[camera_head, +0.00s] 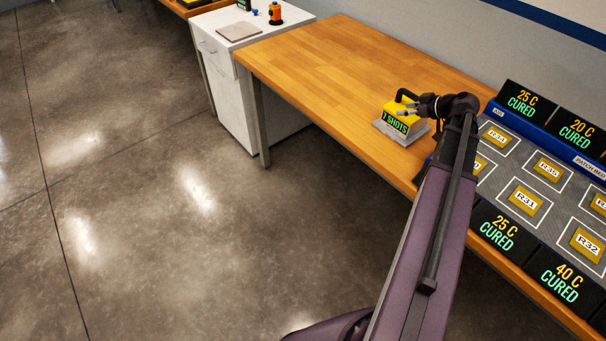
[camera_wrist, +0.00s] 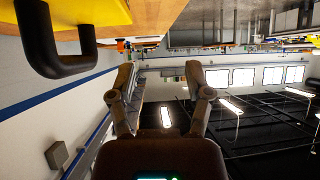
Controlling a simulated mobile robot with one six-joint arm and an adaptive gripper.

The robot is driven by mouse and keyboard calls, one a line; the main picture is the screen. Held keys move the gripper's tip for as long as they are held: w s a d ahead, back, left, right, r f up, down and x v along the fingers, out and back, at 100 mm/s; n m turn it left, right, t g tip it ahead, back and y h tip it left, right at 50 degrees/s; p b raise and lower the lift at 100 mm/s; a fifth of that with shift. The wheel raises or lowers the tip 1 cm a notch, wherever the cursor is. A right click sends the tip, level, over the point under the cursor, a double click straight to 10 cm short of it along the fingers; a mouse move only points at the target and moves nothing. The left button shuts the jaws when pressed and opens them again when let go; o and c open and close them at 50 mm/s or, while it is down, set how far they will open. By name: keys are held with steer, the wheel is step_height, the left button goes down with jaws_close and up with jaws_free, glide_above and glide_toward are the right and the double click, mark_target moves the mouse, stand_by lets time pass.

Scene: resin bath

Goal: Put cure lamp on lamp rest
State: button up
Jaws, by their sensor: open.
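The cure lamp (camera_head: 396,116) is a yellow block with a black handle and a "7 SHOTS" display, upright on the wooden bench. It sits on a grey plate (camera_head: 414,138), which looks like the lamp rest. In the wrist view the lamp (camera_wrist: 12,20) and its black handle show at the upper left, outside my jaws. My gripper (camera_head: 408,108) is beside the handle, and its fingers overlap the lamp in the head view. In the wrist view my gripper (camera_wrist: 161,75) has its fingers apart with nothing between them.
The patch bed (camera_head: 517,178) with several labelled yellow patches and "CURED" displays is at the right. The wooden bench (camera_head: 330,65) is clear left of the lamp. A white cabinet (camera_head: 225,70) with small items stands at the far left end. The floor at left is open.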

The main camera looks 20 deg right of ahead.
steer(key=s+a+f+m+g, duration=0.1)
steer(key=a+f+g, duration=0.2)
steer(key=a, duration=0.8)
steer(key=a+f+m+g, duration=0.1)
steer(key=a+f+g, duration=0.2)
steer(key=a, duration=0.8)
steer(key=s+a+f+m+g+h, duration=0.1)
steer(key=s+a+g+h, duration=0.1)
steer(key=s+a, duration=0.2)
steer(key=s+a+f+m+g+h, duration=0.1)
steer(key=s+a+m+g+h, duration=0.1)
steer(key=a, duration=0.8)
steer(key=shift+s+a+f+h, duration=0.3)
steer(key=shift+s+h, duration=0.4)
steer(key=shift+s, duration=0.65)
